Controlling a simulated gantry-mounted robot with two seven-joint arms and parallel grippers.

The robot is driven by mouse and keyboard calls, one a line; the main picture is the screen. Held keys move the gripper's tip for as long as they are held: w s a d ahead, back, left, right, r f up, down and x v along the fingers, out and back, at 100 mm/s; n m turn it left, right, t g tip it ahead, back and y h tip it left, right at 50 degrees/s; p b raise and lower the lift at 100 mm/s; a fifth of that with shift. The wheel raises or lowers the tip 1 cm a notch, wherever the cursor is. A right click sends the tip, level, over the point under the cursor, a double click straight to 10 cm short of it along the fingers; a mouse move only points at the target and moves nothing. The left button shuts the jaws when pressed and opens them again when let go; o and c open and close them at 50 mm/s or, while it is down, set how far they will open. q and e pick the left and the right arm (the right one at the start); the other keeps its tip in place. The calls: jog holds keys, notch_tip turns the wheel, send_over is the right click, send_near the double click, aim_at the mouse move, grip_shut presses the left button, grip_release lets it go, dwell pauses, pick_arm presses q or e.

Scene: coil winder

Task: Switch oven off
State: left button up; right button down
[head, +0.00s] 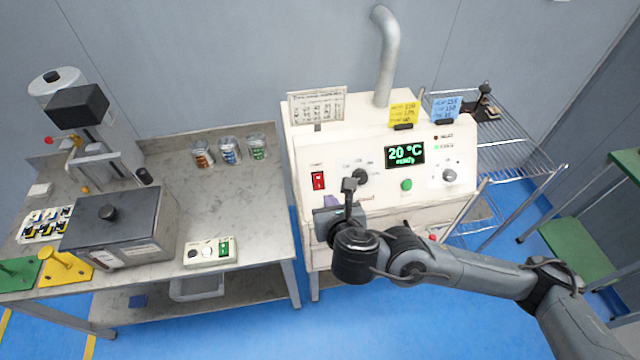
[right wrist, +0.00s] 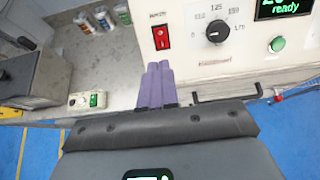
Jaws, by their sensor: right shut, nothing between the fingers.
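The oven (head: 458,202) is a cream box with a lit display (head: 405,154) reading 20 °C and "ready". Its red power switch (head: 318,180) is on the left of the front panel; it also shows in the right wrist view (right wrist: 161,37). Right of the switch is a black dial (head: 360,177) and a green button (head: 406,185). My right gripper (right wrist: 158,84) has purple fingers, shut and empty, pointing at the panel just below the switch. The fingers look apart from the switch. In the head view the right wrist partly hides the fingers. My left gripper is not in view.
A grey workbench (head: 255,190) stands left of the oven, holding several jars, a dark lidded box (head: 120,235) and a small control box (head: 209,252). A dark handle (right wrist: 228,97) sits low on the oven front. A wire rack (head: 525,160) stands at right.

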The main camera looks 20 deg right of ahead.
jog(key=shift+f, duration=0.1)
send_near(318, 177)
jog(key=b+x, duration=0.1)
jog(key=x, duration=0.4)
jog(key=shift+f, duration=0.1)
jog(key=shift+x, duration=0.75)
jog(key=shift+w, duration=0.1)
